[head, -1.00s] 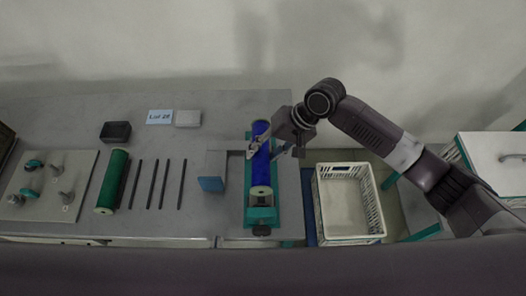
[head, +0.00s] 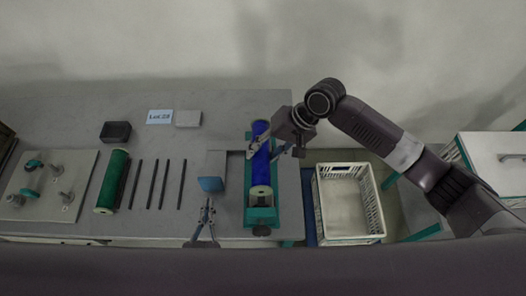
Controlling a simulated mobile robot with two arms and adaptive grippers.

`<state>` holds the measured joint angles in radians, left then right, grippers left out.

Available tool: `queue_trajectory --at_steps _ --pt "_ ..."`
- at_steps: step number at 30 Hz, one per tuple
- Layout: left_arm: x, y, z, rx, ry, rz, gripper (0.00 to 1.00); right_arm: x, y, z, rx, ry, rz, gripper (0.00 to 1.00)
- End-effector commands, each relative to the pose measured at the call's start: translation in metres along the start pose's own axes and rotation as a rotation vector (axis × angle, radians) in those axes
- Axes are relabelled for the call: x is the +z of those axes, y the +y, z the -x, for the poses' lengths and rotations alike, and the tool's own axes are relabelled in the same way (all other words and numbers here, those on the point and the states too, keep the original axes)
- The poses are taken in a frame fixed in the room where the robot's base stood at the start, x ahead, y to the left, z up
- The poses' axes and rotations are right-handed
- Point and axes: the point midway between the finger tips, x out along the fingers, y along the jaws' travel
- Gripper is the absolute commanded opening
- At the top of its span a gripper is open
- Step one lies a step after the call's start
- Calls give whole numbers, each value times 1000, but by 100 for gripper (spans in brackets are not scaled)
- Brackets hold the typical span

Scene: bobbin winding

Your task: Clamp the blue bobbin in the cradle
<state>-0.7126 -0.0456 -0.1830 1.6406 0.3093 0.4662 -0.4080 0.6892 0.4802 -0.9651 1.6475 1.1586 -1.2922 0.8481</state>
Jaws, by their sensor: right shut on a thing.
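The blue bobbin (head: 262,170) lies lengthwise in the teal cradle (head: 262,217) at the right of the bench. My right gripper (head: 263,148) comes in from the right and is shut on the bobbin around its middle, hiding part of it. A grey bracket with a blue pad (head: 211,184) stands just left of the cradle. My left gripper (head: 209,204) is at the bench's front edge, pointing away from me, its fingertips just below the blue pad. Its finger gap is too small to judge, and I cannot tell whether it touches the pad.
A green bobbin (head: 113,181), several dark rods (head: 158,184) and a plate with pegs (head: 47,186) lie to the left. A black box (head: 116,131), a lot card (head: 159,116) and a grey block (head: 188,118) sit behind. A white crate (head: 348,240) stands right of the bench.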

Motion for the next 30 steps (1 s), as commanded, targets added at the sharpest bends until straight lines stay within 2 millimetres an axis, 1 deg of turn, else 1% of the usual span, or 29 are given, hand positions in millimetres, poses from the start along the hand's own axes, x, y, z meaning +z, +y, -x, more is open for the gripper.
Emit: queue_trajectory --at_steps 1,3,9,30 --pt "-2 0 -7 -1 3 0 0 0 -1 0 -1 1 0 7" --pt "-4 0 -15 0 3 0 0 0 -1 0 -1 1 0 7" --pt "-6 0 -28 0 2 1 0 0 -1 0 -1 1 1 7" --pt "-6 0 -31 0 0 0 0 0 -1 0 -1 1 1 7"
